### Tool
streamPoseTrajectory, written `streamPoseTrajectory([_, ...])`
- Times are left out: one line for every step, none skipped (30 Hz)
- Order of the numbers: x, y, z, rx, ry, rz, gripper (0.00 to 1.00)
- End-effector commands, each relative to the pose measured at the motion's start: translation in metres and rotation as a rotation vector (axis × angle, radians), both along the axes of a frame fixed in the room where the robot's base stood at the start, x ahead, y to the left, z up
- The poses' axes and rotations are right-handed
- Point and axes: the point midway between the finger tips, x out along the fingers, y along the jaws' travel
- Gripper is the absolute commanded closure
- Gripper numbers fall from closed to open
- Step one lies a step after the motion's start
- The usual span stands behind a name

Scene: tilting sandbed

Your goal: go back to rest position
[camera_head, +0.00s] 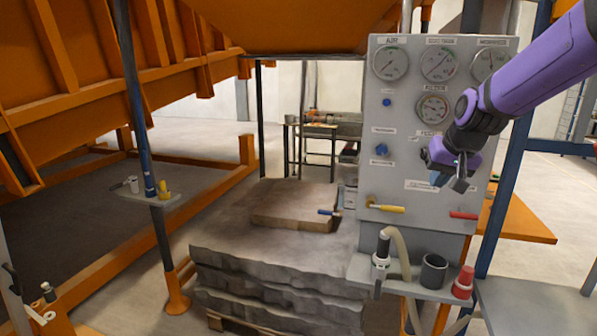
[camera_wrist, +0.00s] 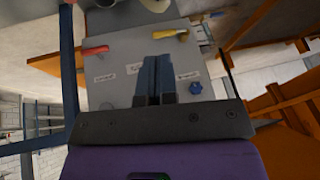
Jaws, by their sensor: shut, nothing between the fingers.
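My gripper (camera_head: 456,180) hangs in front of the right side of the grey gauge panel (camera_head: 400,120) in the head view. My purple arm reaches in from the upper right. In the wrist view my gripper (camera_wrist: 154,62) has its two fingers together, with nothing between them. The panel (camera_wrist: 115,92) lies beyond the fingers. A yellow-handled valve (camera_head: 387,208) and a red-handled valve (camera_head: 463,215) stick out of the panel below the gripper. The wrist view also shows the yellow handle (camera_wrist: 170,34) and the red handle (camera_wrist: 95,50). The gripper appears apart from both handles.
A shelf (camera_head: 420,288) below the panel holds a hose nozzle (camera_head: 381,258), a dark cup (camera_head: 433,272) and a red cup (camera_head: 463,283). A blue post (camera_head: 505,200) stands right of the panel. A covered stack (camera_head: 270,255) and orange frames (camera_head: 110,230) fill the left and centre.

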Motion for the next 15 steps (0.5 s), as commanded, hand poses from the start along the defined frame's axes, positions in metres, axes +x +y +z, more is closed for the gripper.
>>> streamPoseTrajectory([-0.018, 0.005, 0.01, -0.023, -0.002, 0.011, 1.0])
streamPoseTrajectory([-0.027, 0.007, 0.014, -0.033, -0.001, 0.017, 1.0])
streamPoseTrajectory([-0.04, 0.009, 0.02, -0.048, 0.002, 0.023, 1.0])
streamPoseTrajectory([-0.05, 0.01, 0.024, -0.06, 0.002, 0.028, 1.0])
streamPoseTrajectory([-0.06, 0.012, 0.027, -0.07, 0.004, 0.032, 1.0])
streamPoseTrajectory([-0.073, 0.013, 0.032, -0.081, 0.004, 0.037, 1.0])
streamPoseTrajectory([-0.083, 0.014, 0.035, -0.09, 0.006, 0.041, 1.0])
streamPoseTrajectory([-0.093, 0.015, 0.038, -0.099, 0.007, 0.044, 1.0])
streamPoseTrajectory([-0.106, 0.016, 0.042, -0.109, 0.007, 0.049, 1.0])
streamPoseTrajectory([-0.117, 0.016, 0.044, -0.116, 0.009, 0.052, 1.0])
streamPoseTrajectory([-0.127, 0.017, 0.047, -0.122, 0.008, 0.055, 1.0])
streamPoseTrajectory([-0.14, 0.017, 0.05, -0.13, 0.009, 0.059, 1.0])
streamPoseTrajectory([-0.15, 0.017, 0.052, -0.135, 0.007, 0.062, 1.0])
streamPoseTrajectory([-0.161, 0.017, 0.053, -0.141, 0.007, 0.066, 1.0])
streamPoseTrajectory([-0.174, 0.017, 0.055, -0.146, 0.007, 0.069, 1.0])
